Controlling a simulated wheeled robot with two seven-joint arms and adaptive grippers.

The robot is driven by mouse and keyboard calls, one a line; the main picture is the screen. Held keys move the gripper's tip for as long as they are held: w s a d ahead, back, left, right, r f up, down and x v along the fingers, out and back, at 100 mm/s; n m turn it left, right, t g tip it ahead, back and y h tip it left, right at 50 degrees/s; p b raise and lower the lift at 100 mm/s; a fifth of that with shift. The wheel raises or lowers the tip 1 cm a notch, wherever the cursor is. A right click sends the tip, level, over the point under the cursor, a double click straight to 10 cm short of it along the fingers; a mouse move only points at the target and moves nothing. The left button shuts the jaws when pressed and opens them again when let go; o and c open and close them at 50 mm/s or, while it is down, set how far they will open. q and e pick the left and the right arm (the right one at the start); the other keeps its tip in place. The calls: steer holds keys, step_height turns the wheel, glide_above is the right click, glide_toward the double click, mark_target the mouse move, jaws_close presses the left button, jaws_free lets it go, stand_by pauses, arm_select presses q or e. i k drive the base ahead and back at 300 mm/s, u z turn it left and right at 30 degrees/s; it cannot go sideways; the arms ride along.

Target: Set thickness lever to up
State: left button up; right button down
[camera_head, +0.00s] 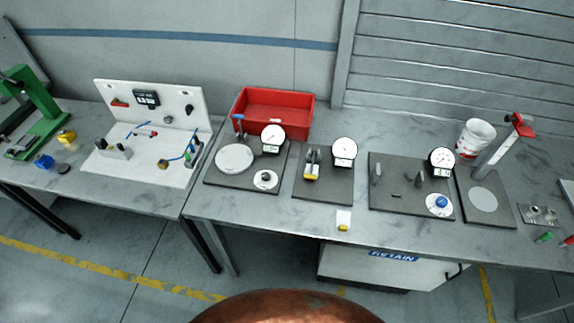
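No thickness lever is clearly labelled in view. Several dark instrument plates stand on the grey bench. The left plate (213,180) carries a round light disc (235,158), a dial gauge (272,138), a small knob dial (265,179) and a small blue-topped upright part (238,120) that may be a lever. The second plate (325,190) has a dial gauge (344,150) and a yellow-ended metal part (311,165). The third plate (400,201) has a dial gauge (442,160), short upright parts and a blue knob (441,202). Neither gripper is in view.
A red bin (273,112) stands behind the left plate. A white panel board (150,145) and a green press (35,110) are at left. A red-topped post (497,152) and white cup (475,138) are at right. A small yellow-ended tag (343,220) lies at the front edge.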

mark_target(311, 176)
steer(key=i, duration=0.9)
steer(key=z, duration=0.3)
